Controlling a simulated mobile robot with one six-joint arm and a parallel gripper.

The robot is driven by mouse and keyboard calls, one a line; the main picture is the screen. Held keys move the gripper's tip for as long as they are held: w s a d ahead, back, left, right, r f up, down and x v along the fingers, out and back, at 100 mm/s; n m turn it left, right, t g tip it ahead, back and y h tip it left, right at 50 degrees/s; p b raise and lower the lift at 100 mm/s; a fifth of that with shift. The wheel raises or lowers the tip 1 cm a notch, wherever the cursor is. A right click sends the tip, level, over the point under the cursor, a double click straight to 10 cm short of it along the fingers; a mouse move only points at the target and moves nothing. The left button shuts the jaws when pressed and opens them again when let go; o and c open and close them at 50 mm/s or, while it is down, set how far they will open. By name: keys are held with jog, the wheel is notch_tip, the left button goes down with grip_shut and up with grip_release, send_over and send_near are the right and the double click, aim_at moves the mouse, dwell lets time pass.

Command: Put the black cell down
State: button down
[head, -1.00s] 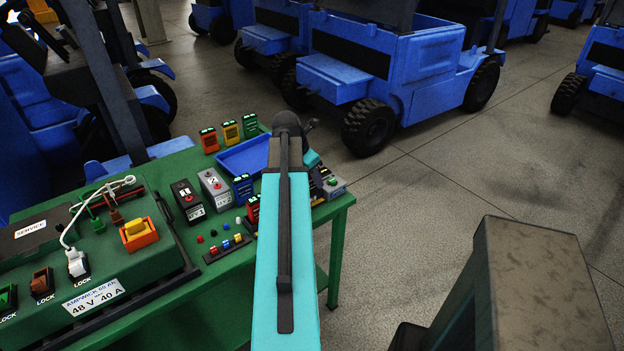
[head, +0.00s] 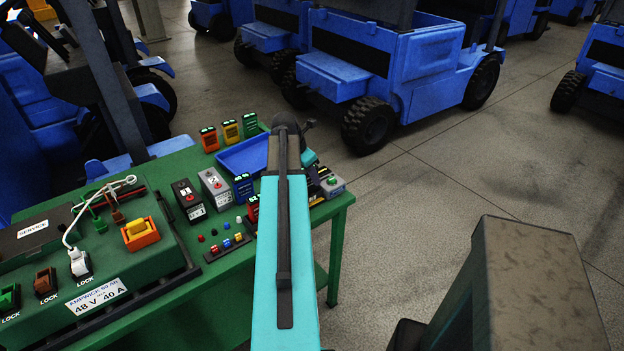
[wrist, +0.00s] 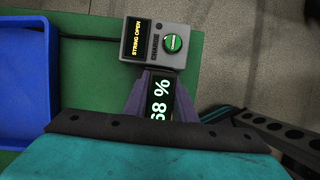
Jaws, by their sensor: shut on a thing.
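My gripper (wrist: 160,97) is shut on the black cell (wrist: 160,98), whose lit face reads "68 %" in the wrist view. The grey-purple fingers lie along both sides of it. The cell is just in front of a grey box with a "STRING OPEN" display and a green knob (wrist: 158,42). I cannot tell whether the cell touches the table or the box. In the head view my turquoise arm covers most of the gripper and the cell.
The grey box stands near the right end of the green table (wrist: 85,55). A blue tray (head: 244,155) is left of the gripper. Orange (head: 209,140), yellow (head: 230,131), green (head: 250,125) and blue (head: 243,188) cells stand around it. Open floor lies right of the table.

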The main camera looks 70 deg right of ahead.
jog(key=shift+f+p, duration=0.3)
jog(key=shift+f, duration=0.75)
jog(key=shift+f, duration=0.15)
jog(key=c, duration=1.5)
grip_release()
jog(key=shift+o, duration=0.2)
jog(key=shift+b+v, duration=1)
jog(key=shift+v, duration=5.15)
